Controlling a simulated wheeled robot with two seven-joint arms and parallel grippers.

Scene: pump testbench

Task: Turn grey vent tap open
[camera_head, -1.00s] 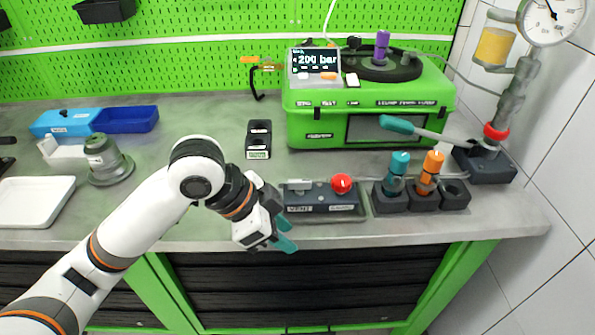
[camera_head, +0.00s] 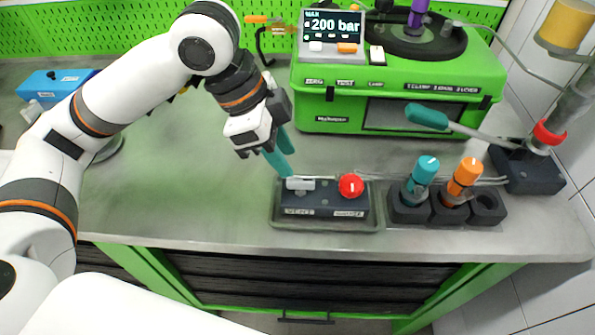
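The grey vent tap (camera_head: 300,184) is a small light-grey lever on the left of a dark valve block labelled VENT (camera_head: 323,200). Its lever lies crosswise, left to right in the picture. A red knob (camera_head: 351,186) sits on the right of the same block. My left gripper (camera_head: 281,166) comes in from the upper left, with its teal fingers pointing down just above and behind the vent tap. A narrow gap shows between the fingers, and nothing is seen between them. Whether a fingertip touches the tap I cannot tell. My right gripper is not in view.
The block stands in a shallow grey tray (camera_head: 290,224) near the bench's front edge. To the right are a teal-capped part (camera_head: 421,172) and an orange-capped part (camera_head: 465,176) in dark holders. The green pump tester (camera_head: 340,85), reading 200 bar, stands behind.

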